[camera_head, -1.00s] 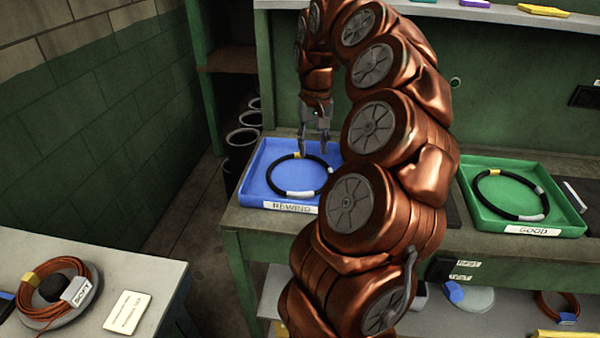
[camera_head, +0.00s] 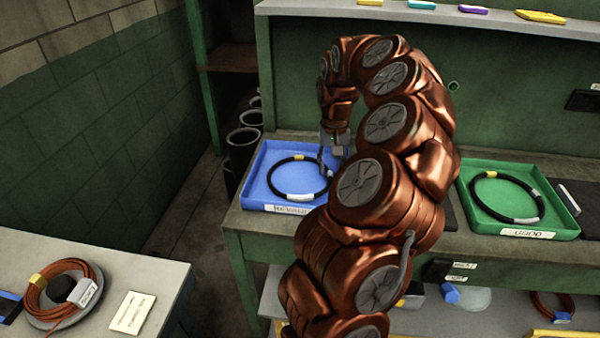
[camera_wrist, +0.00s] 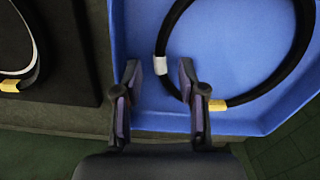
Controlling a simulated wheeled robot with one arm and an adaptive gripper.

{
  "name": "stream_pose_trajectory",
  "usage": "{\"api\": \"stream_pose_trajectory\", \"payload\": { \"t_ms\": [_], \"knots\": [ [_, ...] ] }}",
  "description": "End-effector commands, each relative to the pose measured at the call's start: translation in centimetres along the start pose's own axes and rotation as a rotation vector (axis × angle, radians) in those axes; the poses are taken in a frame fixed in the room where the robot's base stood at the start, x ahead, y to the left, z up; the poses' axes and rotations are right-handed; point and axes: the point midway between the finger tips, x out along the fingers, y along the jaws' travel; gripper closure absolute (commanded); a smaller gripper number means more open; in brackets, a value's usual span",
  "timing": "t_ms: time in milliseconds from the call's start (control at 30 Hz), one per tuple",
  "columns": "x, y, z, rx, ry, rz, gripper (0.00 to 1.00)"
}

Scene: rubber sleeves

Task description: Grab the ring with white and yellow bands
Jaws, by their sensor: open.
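A black ring with white and yellow bands (camera_head: 273,179) lies in the blue tray (camera_head: 252,190). Its yellow band is at the back and a white band at the front; its right side is partly hidden by my arm. In the wrist view the ring (camera_wrist: 262,87) shows a white band and a yellow band near my fingers. My gripper (camera_head: 334,159) is open and empty at the ring's right side. In the wrist view my gripper (camera_wrist: 160,95) has its right finger overlapping the ring between the two bands; I cannot tell whether they touch.
A green tray (camera_head: 465,205) at the right holds another banded black ring (camera_head: 474,190). The wrist view shows part of another banded ring (camera_wrist: 32,62) on a dark mat (camera_wrist: 75,65). A side table (camera_head: 165,275) at the left bears a coil of orange cable (camera_head: 38,302).

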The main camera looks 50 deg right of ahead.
Motion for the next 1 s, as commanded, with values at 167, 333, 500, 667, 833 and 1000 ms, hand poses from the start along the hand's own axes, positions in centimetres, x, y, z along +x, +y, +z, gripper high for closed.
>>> {"api": "stream_pose_trajectory", "payload": {
  "t_ms": [167,333,500,667,833,1000],
  "knots": [
    [1.6,0.0,0.0,-0.002,0.000,-0.001,0.59],
    [2.0,0.0,0.0,0.000,0.001,-0.001,0.59],
    [2.0,0.0,0.0,0.000,0.001,-0.001,0.62],
    [2.0,0.0,0.0,-0.001,0.001,-0.001,0.79],
    [2.0,0.0,0.0,-0.001,0.001,-0.001,0.97],
    [2.0,-0.1,0.0,-0.001,0.001,-0.001,1.00]
  ]
}}
